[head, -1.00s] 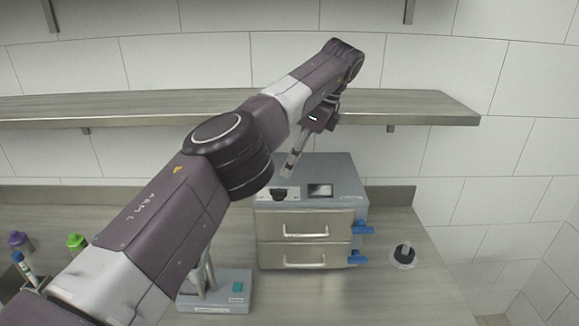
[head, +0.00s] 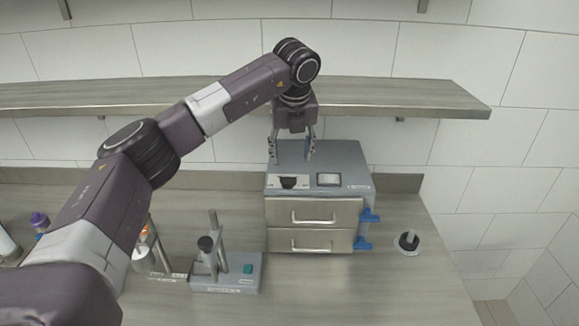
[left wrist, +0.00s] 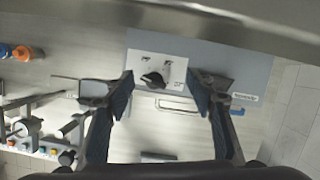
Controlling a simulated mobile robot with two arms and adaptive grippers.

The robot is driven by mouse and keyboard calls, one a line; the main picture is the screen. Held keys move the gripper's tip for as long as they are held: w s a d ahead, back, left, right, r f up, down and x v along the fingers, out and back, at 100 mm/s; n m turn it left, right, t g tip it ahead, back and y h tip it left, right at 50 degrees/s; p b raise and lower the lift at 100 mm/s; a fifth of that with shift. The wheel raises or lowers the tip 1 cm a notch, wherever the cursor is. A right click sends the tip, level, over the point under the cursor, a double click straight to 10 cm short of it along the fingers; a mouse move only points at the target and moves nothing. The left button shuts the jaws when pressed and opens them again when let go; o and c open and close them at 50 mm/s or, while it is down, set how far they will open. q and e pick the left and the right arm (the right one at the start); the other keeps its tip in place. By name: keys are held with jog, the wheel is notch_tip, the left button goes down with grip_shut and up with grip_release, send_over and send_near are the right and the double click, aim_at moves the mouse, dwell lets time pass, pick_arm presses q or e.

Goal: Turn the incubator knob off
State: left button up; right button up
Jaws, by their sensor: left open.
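The incubator (head: 318,170) is a grey box with two drawers on the counter. Its black knob (head: 289,182) sits on a white panel on the top face, left of a small display (head: 328,180). In the left wrist view the knob (left wrist: 153,79) shows between and beyond the fingers, nearer the left one. My left gripper (head: 291,160) points down over the incubator's top, behind the knob in the head view. Its fingers are wide apart and empty, and it does not appear to touch the knob. My right gripper is not in view.
A shelf (head: 420,98) runs along the wall behind my left arm. A small device with posts (head: 226,272) stands left of the incubator. Blue handles (head: 368,215) stick out at its right side, with a round black-topped item (head: 408,241) beyond.

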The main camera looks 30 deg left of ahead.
aim_at(287, 177)
pick_arm(q)
jog(key=s+r+m+t+h+p, duration=0.1)
jog(key=s+m, duration=0.3)
jog(key=m, duration=0.1)
jog(key=p+x, duration=0.3)
jog(key=x, duration=0.3)
jog(key=shift+w+f, duration=0.1)
jog(key=shift+w, duration=0.15)
jog(key=shift+w+f, duration=0.15)
jog(key=shift+f, duration=0.3)
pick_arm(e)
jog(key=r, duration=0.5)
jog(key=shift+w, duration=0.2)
pick_arm(q)
jog(key=shift+c, duration=0.7)
